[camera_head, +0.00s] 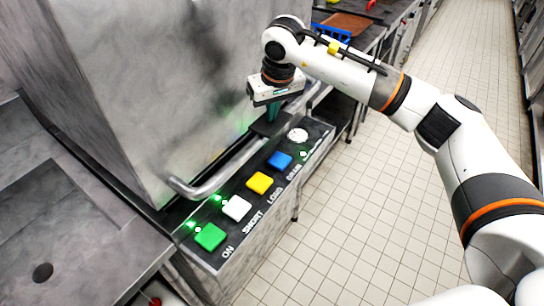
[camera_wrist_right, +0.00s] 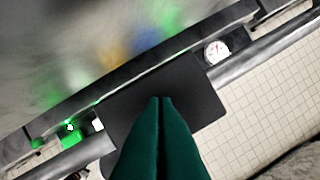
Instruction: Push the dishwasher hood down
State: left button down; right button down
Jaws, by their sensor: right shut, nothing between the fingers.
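The dishwasher hood (camera_head: 130,90) is the large grey metal box at the left of the head view. Its lower edge shows close to the counter level. A silver bar handle (camera_head: 213,184) runs along its front, with a dark flat pad (camera_head: 268,127) on it. The pad also shows in the wrist view (camera_wrist_right: 195,90), with the bar (camera_wrist_right: 240,62) on both sides. My right gripper (camera_head: 272,112) points down at the pad. Its green fingers (camera_wrist_right: 160,100) are shut and empty, and their tips overlap the pad; I cannot tell whether they touch. My left gripper is out of view.
Below the handle is a dark control panel (camera_head: 225,258) with green, white, yellow and blue buttons and a round gauge (camera_head: 297,135). A steel counter (camera_head: 70,250) with a drain hole lies at left. Tiled floor (camera_head: 350,235) is clear at right; more counters stand behind.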

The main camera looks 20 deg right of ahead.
notch_tip(320, 180, down, 8)
jog(key=b, duration=0.5)
jog(key=shift+r, duration=0.45)
jog(key=shift+s+d+r, duration=0.1)
jog(key=shift+d+r, duration=0.05)
jog(key=shift+r, duration=0.05)
jog(key=s+d+r, duration=0.4)
jog(key=s+d, duration=0.3)
jog(key=s, duration=0.3)
jog(key=shift+d+r+b, duration=0.25)
jog(key=shift+d+b, duration=0.05)
jog(key=shift+d, duration=0.1)
jog(key=shift+a, duration=0.1)
dwell(0.4)
